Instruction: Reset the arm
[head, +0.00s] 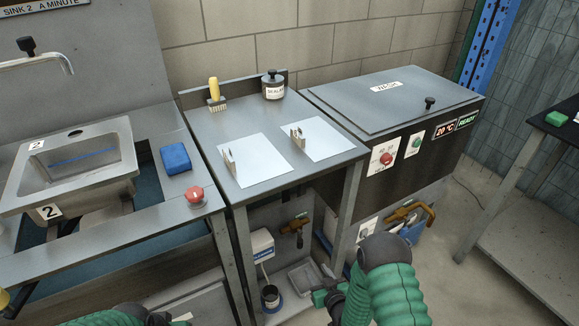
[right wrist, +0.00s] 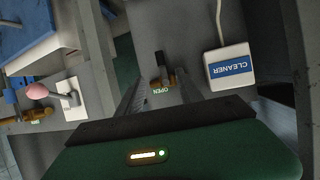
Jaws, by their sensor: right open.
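My right arm, in a green ribbed sleeve, comes in from the bottom of the head view.
A white cleaner box (head: 262,243) hangs under the table (head: 272,107). A grey tray (head: 304,279) lies close to my right gripper. The wash cabinet (head: 385,95) is at the right, the sink (head: 70,165) at the left. Table legs stand near the right arm.

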